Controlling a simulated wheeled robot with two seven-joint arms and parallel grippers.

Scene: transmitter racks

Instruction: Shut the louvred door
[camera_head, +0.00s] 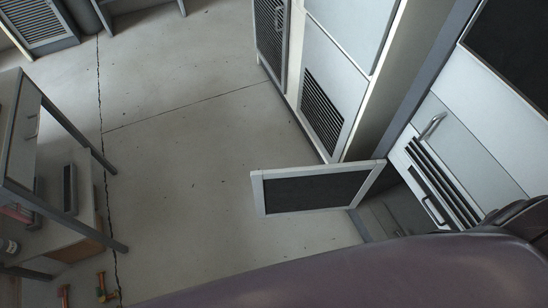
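A low door (316,190) with a pale frame and a dark panel stands open at the right of the middle. It sticks out to the left from the rack over the floor, and its hinged side meets the rack at the right. The panel is too dark to make out single slats. Behind it the low opening (392,212) of the rack shows, partly hidden by my own purple-grey body part across the bottom. Neither of my grippers is in view.
A white rack front (471,140) with a metal handle and dark slots rises at the right. Another cabinet with a louvred vent (323,108) stands behind the door. A metal-framed bench (22,135) is at the left. Orange-handled tools (104,287) lie on the floor. The middle floor is clear.

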